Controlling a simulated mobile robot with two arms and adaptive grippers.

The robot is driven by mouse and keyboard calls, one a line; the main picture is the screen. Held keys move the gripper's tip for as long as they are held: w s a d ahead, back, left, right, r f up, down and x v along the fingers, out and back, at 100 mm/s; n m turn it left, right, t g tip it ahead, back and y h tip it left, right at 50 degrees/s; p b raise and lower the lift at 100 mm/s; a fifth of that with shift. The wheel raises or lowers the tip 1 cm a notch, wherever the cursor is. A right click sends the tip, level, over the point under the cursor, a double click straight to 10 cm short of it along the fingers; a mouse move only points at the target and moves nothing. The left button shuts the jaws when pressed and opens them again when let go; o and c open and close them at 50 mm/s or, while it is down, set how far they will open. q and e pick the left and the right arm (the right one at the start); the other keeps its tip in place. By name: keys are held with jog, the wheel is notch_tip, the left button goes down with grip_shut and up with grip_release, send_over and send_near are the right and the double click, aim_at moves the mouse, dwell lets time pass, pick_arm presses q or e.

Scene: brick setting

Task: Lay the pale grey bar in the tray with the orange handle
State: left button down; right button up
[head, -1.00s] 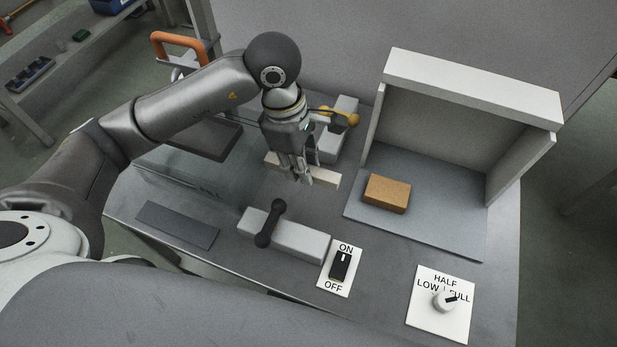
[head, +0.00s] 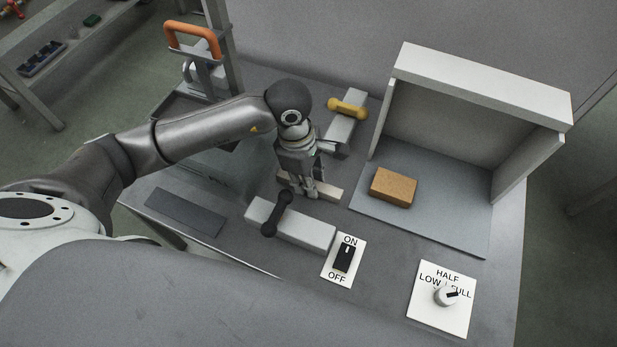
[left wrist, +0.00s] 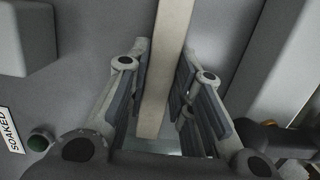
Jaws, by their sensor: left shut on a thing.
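The pale grey bar (head: 329,191) is in my left gripper (head: 311,194), low over the bench top in the head view. In the left wrist view the bar (left wrist: 166,70) runs between the two fingers of the gripper (left wrist: 165,100). I cannot tell whether the bar touches the bench. The orange handle (head: 193,38) stands upright at the back left, beyond my left arm. A dark tray (head: 172,106) sits below it, partly hidden by the arm. My right gripper is not in view.
A grey block with a black handle (head: 282,212) lies just in front of the bar. A block with a yellow handle (head: 347,109) is behind. An open-fronted housing (head: 484,82) with a brown brick (head: 393,187) stands right. A switch (head: 344,257) and a dial (head: 446,295) are at the front.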

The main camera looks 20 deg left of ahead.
pick_arm(q)
jog(key=c, duration=1.3)
grip_release()
jog(key=shift+f, duration=0.1)
